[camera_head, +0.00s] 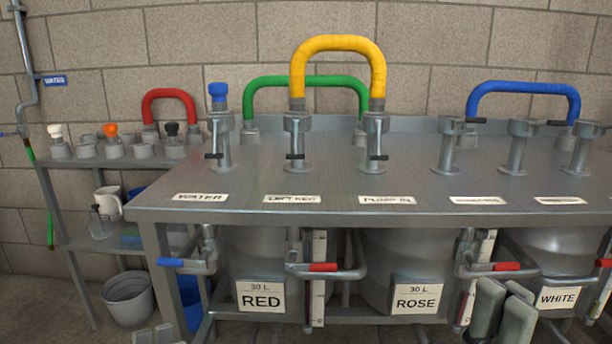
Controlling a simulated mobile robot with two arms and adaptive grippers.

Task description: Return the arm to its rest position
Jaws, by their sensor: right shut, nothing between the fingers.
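My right gripper (503,312) is at the bottom right, in front of the bench. Its two grey fingers are together with nothing between them. It stands before the gap between the tank labelled ROSE (416,299) and the tank labelled WHITE (557,297). Only the tips of my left gripper (155,335) show at the bottom edge on the left, below the grey bucket. Whether it is open or shut cannot be told. The rest of both arms is out of view.
The metal bench (330,195) has upright valve ports along its top. A yellow hose (337,44) joins the LEFT KEG and PUMP IN ports. Valves with red or blue handles stick out below the front edge. A bucket (128,298) stands on the floor at left.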

